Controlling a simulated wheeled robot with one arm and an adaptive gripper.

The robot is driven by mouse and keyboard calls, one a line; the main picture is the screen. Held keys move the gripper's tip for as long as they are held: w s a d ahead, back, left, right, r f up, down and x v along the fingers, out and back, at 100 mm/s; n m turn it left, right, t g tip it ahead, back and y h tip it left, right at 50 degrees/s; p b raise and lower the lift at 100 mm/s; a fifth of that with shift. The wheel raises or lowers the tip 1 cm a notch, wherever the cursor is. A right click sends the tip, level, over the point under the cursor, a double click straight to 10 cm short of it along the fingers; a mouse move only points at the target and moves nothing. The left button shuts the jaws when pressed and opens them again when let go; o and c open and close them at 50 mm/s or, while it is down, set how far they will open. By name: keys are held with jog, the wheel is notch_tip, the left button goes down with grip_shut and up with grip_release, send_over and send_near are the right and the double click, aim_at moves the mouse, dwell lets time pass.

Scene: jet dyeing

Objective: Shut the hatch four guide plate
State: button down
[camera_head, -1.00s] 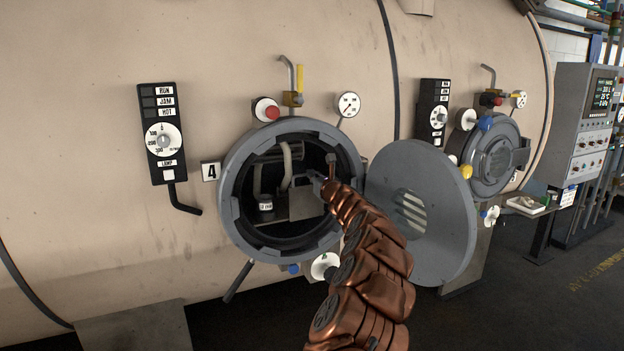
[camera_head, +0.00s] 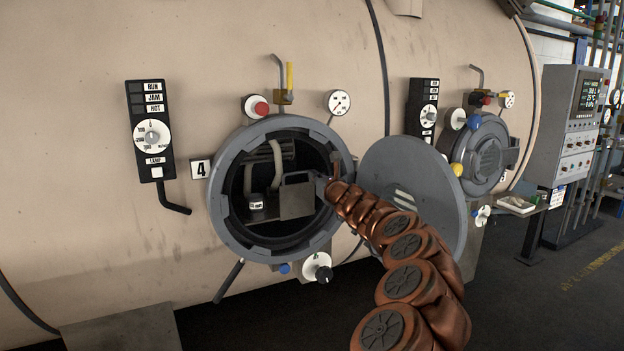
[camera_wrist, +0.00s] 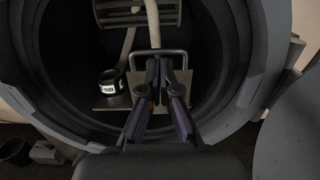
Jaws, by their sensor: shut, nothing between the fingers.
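Hatch four is the round grey opening (camera_head: 222,205) beside the "4" label (camera_head: 200,168); its round door (camera_head: 425,205) hangs open on the right. Inside stands a flat grey plate (camera_head: 296,203) with a wire handle on top, which I take for the guide plate. In the wrist view the plate (camera_wrist: 112,102) and its handle (camera_wrist: 186,58) lie behind my fingers. My gripper (camera_wrist: 159,70) is shut and empty, in front of the plate's middle; I cannot tell whether it touches. In the head view my gripper (camera_head: 324,186) is at the right part of the opening.
A small black jar with a white label (camera_head: 255,202) stands left of the plate, also in the wrist view (camera_wrist: 110,82). Pale hoses (camera_head: 277,165) hang behind. A second, closed hatch (camera_head: 485,155) is further right.

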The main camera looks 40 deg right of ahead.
jog(key=shift+s+a+r+b, duration=0.15)
jog(key=shift+s, duration=0.5)
jog(key=shift+s+a+r+b, duration=0.15)
jog(key=shift+s, duration=0.5)
jog(key=shift+s+a+r+b, duration=0.15)
jog(key=shift+s, duration=0.5)
